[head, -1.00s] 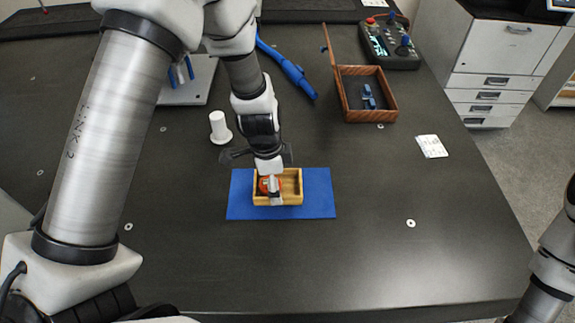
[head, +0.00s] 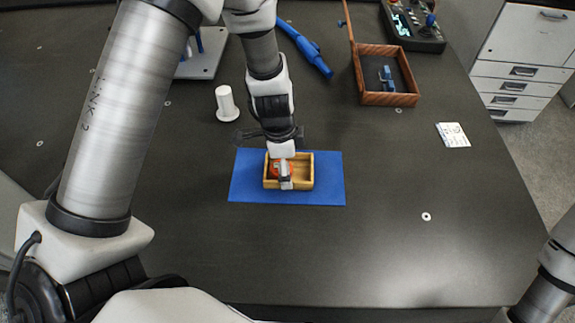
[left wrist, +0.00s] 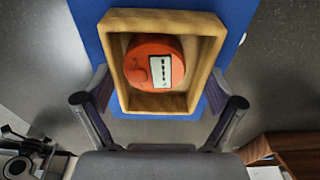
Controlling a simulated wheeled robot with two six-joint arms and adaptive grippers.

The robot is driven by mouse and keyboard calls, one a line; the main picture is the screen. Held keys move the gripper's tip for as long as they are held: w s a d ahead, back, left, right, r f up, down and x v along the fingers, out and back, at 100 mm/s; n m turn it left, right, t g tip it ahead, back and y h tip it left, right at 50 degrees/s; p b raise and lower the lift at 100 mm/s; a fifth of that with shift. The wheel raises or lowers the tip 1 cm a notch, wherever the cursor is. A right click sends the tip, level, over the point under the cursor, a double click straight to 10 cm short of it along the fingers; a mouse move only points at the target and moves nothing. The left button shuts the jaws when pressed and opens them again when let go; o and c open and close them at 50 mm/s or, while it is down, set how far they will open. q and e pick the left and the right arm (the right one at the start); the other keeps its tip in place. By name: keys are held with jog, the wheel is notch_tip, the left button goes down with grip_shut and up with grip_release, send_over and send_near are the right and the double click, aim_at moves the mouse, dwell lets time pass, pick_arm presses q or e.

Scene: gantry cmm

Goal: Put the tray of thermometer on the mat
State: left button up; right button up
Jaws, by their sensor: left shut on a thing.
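The small wooden tray (head: 303,184) is over the blue mat (head: 244,188) and looks level. I cannot tell whether its base touches the mat. The round orange-red thermometer (head: 276,170) lies inside the tray. It shows more clearly in the left wrist view (left wrist: 148,50), with a white label. My left gripper (head: 286,182) points down and is shut on the tray. In the left wrist view its fingers stand on both sides of the tray (left wrist: 165,16), with the mat (left wrist: 88,32) behind. My right gripper is out of view.
A white post (head: 226,102) stands behind the mat. An open wooden box (head: 390,99) with a blue item is at the back right, near a control pendant (head: 415,22). A white card (head: 453,134) lies on the right. The table's front and right are largely clear.

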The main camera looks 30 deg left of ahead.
pick_arm(q)
jog(key=o, duration=0.9)
jog(key=shift+f, duration=0.1)
jog(key=shift+r+p, duration=0.4)
jog(key=shift+p, duration=0.05)
jog(key=r, duration=0.3)
jog(key=a+r+p, duration=0.1)
jog(key=r, duration=0.3)
jog(key=r+p, duration=0.1)
jog(key=r, duration=0.3)
jog(key=shift+s+a+r, duration=0.15)
jog(key=shift+s+r, duration=0.05)
jog(key=shift+s, duration=0.15)
